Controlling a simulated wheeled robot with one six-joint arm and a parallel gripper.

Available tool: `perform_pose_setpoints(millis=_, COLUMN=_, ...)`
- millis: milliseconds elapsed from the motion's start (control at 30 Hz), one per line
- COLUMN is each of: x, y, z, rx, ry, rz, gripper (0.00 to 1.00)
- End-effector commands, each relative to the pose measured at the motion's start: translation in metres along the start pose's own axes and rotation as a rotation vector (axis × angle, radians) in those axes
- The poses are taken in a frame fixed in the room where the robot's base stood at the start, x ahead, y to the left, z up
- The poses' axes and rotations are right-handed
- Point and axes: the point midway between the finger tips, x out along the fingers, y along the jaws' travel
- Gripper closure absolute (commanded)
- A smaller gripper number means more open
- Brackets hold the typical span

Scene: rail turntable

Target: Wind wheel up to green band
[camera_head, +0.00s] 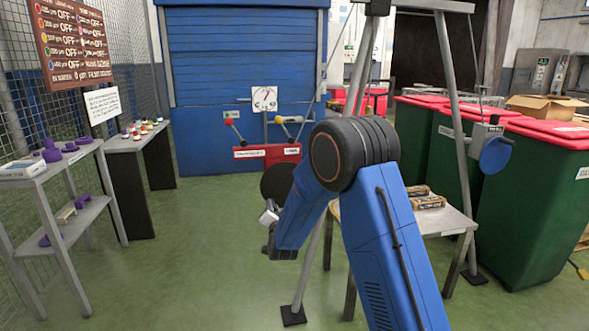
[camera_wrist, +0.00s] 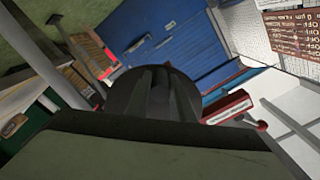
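A blue disc (camera_head: 496,155) is fixed to a grey box on the right leg of a metal frame (camera_head: 452,110). It may be the wheel. I see no green band clearly. My arm reaches forward and bends down left of the frame. In the wrist view my gripper (camera_wrist: 160,85) is a dark shape at the centre, pointing past the frame toward the blue shutter. Its fingers blend together there, so their opening is unclear. I see nothing held, and the gripper is well apart from the blue disc.
A red box (camera_head: 268,155) with levers stands before a blue shutter (camera_head: 245,85). A small table (camera_head: 440,222) with brown items stands under the frame. Green bins with red lids (camera_head: 535,200) fill the right. Shelving (camera_head: 75,190) stands left. The green floor between is clear.

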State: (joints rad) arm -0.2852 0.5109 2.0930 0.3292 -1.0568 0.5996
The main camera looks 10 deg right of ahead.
Motion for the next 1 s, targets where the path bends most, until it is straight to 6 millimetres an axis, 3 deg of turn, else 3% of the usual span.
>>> perform_pose_setpoints(millis=100, x=0.0, y=0.0, z=0.0, rx=0.0, ry=0.0, rz=0.0, gripper=1.0)
perform_pose_setpoints(millis=300, x=0.0, y=-0.003, z=0.0, rx=0.029, ry=0.0, rz=-0.001, gripper=1.0)
perform_pose_setpoints(millis=733, x=0.0, y=-0.029, z=-0.005, rx=0.287, ry=0.002, rz=-0.007, gripper=1.0)
perform_pose_setpoints(millis=1000, x=0.001, y=-0.032, z=-0.006, rx=0.317, ry=0.002, rz=-0.008, gripper=1.0)
